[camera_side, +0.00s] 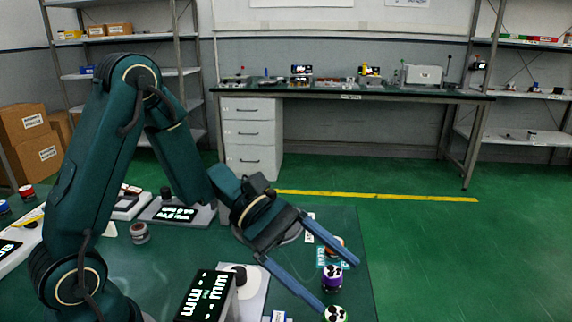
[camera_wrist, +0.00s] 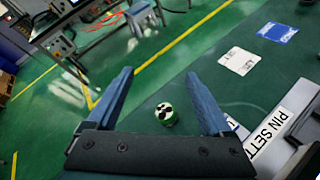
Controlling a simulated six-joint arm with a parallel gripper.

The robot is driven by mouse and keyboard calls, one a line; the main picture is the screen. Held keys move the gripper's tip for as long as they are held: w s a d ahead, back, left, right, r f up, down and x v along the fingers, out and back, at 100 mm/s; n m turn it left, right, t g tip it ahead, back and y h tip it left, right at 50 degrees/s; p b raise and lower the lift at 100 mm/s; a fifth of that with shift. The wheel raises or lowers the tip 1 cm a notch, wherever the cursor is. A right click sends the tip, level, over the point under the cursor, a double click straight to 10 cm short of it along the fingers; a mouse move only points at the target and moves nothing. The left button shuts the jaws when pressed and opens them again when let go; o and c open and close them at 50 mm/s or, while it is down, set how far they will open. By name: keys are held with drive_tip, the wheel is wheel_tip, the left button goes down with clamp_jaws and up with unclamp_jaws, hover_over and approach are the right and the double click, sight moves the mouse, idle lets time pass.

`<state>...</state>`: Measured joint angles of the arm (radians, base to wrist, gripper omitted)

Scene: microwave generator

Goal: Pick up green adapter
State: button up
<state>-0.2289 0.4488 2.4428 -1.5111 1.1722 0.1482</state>
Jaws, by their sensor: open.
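The green adapter (camera_wrist: 166,115) is a small round piece with a white and black top. In the wrist view it stands on the dark green table between my fingers, apart from both. In the side view it shows at the bottom edge (camera_side: 335,314), partly cut off, near the tip of my nearer finger. My gripper (camera_side: 338,285) is open and empty, with long blue fingers pointing down to the right. It also shows in the wrist view (camera_wrist: 159,74) with its fingers spread wide.
A purple adapter (camera_side: 332,279) stands just behind the green one in the side view, with an orange piece (camera_side: 336,243) beyond it. Label cards (camera_wrist: 239,61) lie flat near a "PIN SETT" panel (camera_wrist: 272,125).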

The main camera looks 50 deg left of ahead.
sight(335, 314)
drive_tip(key=a+f+n, duration=0.1)
drive_tip(key=f+n, duration=0.1)
drive_tip(key=a+f+n+t, duration=0.1)
drive_tip(key=f+n, duration=0.1)
drive_tip(key=f, duration=0.1)
drive_tip(key=w+a+f+n, duration=0.1)
drive_tip(key=f, duration=0.2)
drive_tip(key=shift+a+f+n+t, duration=0.1)
drive_tip(key=shift+n+t, duration=0.3)
drive_tip(key=shift+s+f, duration=0.15)
drive_tip(key=shift+f, duration=0.3)
drive_tip(key=shift+x, duration=2.45)
clamp_jaws()
